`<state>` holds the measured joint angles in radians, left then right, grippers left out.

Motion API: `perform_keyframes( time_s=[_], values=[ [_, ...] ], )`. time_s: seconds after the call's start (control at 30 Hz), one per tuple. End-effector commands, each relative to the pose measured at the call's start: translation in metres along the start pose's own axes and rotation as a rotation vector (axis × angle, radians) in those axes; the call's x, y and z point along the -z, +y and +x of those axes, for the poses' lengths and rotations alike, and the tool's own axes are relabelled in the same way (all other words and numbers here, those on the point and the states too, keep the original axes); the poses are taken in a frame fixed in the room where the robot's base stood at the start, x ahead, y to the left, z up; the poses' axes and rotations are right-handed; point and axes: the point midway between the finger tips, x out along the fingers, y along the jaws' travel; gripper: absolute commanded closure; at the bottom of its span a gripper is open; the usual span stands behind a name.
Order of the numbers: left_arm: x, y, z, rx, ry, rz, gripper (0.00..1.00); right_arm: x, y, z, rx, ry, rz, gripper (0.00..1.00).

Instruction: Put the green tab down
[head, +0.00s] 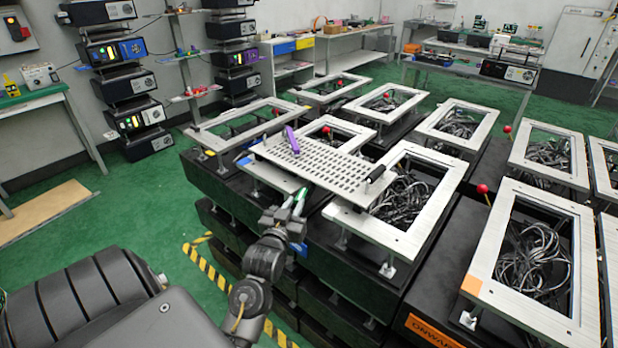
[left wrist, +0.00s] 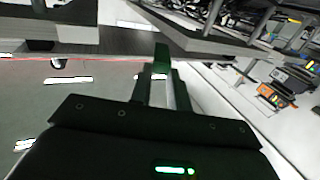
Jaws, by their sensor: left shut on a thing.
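The green tab (head: 299,197) stands upright at the near edge of a perforated metal plate (head: 322,163) in the head view. My left gripper (head: 292,212) is shut on it, reaching up from below. In the left wrist view the tab (left wrist: 162,58) shows dark green between the fingers, close to a grey edge. I cannot tell whether it touches the plate. A purple lever (head: 292,140) stands tilted on the plate, and a blue tab (head: 245,160) sits at its left corner. My right gripper is not in view.
Black handles (head: 376,173) stand at the plate's ends. Open metal frames (head: 532,245) full of cables surround it on dark boxes, some with red-knobbed levers (head: 482,188). Green floor lies clear at the left, with yellow-black striped tape (head: 205,272) by the boxes.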

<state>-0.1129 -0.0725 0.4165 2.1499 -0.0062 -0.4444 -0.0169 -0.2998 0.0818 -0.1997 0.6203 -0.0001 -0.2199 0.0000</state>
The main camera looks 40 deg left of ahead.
Motion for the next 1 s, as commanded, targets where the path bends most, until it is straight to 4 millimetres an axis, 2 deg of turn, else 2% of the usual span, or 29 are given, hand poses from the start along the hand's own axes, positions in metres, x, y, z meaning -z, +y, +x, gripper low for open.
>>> perform_keyframes(
  time_s=[0.03, 0.1, 0.3, 0.57, 0.83, 0.9, 1.0],
  values=[
    [0.004, 0.0, 0.016, 0.0, 0.002, 0.0, 1.0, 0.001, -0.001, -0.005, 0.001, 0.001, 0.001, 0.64],
    [0.004, 0.0, 0.034, 0.0, 0.002, 0.0, 1.0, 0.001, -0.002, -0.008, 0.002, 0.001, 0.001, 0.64],
    [0.001, 0.001, 0.069, -0.001, 0.001, 0.0, 1.0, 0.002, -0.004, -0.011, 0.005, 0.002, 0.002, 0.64],
    [0.0, 0.001, 0.078, -0.001, 0.001, 0.001, 1.0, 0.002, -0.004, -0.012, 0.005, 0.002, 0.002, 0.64],
    [0.001, 0.0, 0.117, -0.001, 0.0, 0.001, 1.0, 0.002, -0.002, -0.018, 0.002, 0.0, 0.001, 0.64],
    [0.002, 0.001, 0.117, -0.001, -0.002, 0.001, 1.0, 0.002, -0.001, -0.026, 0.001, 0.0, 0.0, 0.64],
    [-0.002, 0.001, 0.116, -0.001, -0.001, 0.001, 1.0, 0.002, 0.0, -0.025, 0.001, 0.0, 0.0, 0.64]
  ],
)
